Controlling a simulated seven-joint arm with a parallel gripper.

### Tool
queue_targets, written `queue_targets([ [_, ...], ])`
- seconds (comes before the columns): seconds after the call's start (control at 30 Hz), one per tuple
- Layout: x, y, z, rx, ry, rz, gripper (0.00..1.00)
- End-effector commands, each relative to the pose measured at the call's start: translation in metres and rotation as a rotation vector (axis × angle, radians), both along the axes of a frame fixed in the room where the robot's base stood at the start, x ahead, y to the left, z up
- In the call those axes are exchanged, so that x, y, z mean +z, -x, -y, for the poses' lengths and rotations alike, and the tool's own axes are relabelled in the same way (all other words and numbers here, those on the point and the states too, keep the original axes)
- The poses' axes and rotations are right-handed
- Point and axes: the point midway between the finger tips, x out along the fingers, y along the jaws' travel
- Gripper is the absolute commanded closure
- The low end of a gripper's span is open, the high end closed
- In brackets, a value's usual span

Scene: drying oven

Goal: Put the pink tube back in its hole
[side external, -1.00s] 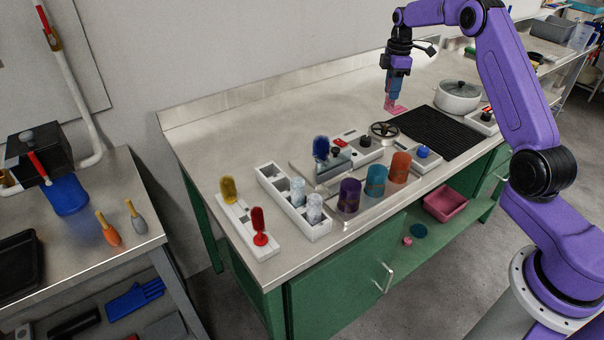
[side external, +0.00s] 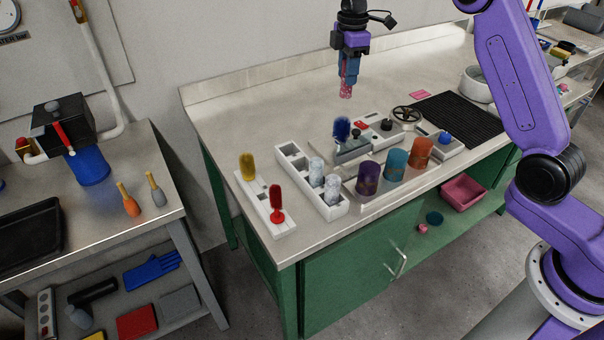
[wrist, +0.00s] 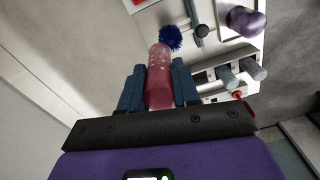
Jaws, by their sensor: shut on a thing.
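My gripper (side external: 347,80) is shut on the pink speckled tube (side external: 346,91), which hangs upright below the fingers, above the bench. In the wrist view, the tube (wrist: 159,78) sits between the two blue fingers and points away from the camera. A white rack (side external: 326,210) stands lower in the picture, to the left of the gripper. It has dark empty openings (side external: 291,150) at its far end and two pale speckled tubes (side external: 324,180) toward its near end. The tube is well apart from the rack.
A white holder (side external: 284,231) with yellow and red brush-like items stands left of the rack. Purple, teal and orange cups (side external: 396,164), a blue brush (side external: 341,128) and a handwheel (side external: 406,114) stand right. A pink flat patch (side external: 420,94) lies behind. The bench's back left is clear.

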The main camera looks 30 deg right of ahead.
Motion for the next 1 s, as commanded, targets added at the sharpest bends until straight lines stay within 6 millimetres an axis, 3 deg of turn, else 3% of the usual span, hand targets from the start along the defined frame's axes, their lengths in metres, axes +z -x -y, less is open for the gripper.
queue_targets([
  [0.03,0.000,0.005,-0.027,0.036,0.000,0.000,0.97],
  [0.2,0.000,0.024,-0.094,0.125,0.001,-0.001,0.97],
  [0.5,-0.001,0.052,-0.160,0.216,0.001,-0.001,0.97],
  [1.0,-0.070,0.053,-0.159,0.216,0.002,-0.005,0.97],
])
